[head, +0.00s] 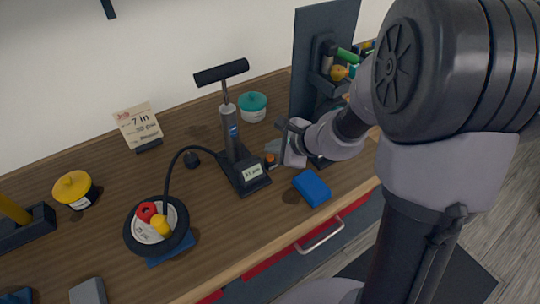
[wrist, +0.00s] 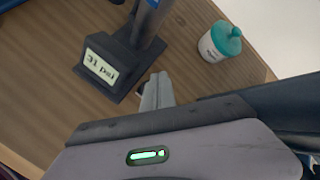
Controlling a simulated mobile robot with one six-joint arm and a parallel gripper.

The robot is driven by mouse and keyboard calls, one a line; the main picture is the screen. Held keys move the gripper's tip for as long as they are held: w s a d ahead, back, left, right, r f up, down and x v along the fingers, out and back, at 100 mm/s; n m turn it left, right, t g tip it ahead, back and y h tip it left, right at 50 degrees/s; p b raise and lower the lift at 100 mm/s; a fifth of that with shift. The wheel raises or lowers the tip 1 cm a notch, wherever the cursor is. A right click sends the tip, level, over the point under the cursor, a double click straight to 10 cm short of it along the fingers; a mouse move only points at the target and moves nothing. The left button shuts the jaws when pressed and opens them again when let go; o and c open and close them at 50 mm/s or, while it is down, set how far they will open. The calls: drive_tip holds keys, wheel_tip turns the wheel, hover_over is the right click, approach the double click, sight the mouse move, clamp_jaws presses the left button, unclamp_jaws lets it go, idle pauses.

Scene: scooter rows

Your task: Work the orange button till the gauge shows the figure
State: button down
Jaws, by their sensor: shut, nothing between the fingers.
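The orange button (head: 269,160) sits at the right side of the pump base. My gripper (head: 281,150) is shut and empty, its tip close by the button; I cannot tell whether they touch. In the wrist view the closed fingers (wrist: 157,92) point at the base's right side, and the button is hidden. A card (head: 139,126) behind reads "7 in" above a smaller line too blurred to read surely.
A hose runs from the pump to a small tyre (head: 131,236) holding red and yellow pieces. A blue block (head: 312,187) lies right of the base. A teal-lidded jar (head: 252,106) stands behind, a yellow-lidded jar (head: 73,188) at left. A dark panel rack (head: 312,65) stands at right.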

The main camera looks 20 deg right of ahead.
sight(273, 158)
drive_tip(key=shift+f, duration=0.15)
idle(0.4)
drive_tip(key=shift+f+b, duration=0.25)
drive_tip(key=shift+b, duration=0.35)
drive_tip(key=shift+f+b, duration=0.45)
drive_tip(key=shift+b, duration=0.1)
idle(0.4)
idle(1.4)
drive_tip(key=shift+r+p, duration=0.65)
drive_tip(key=shift+r, duration=0.2)
drive_tip(key=shift+r, duration=0.1)
wheel_tip(273, 158, up, 5)
drive_tip(key=p, duration=0.4)
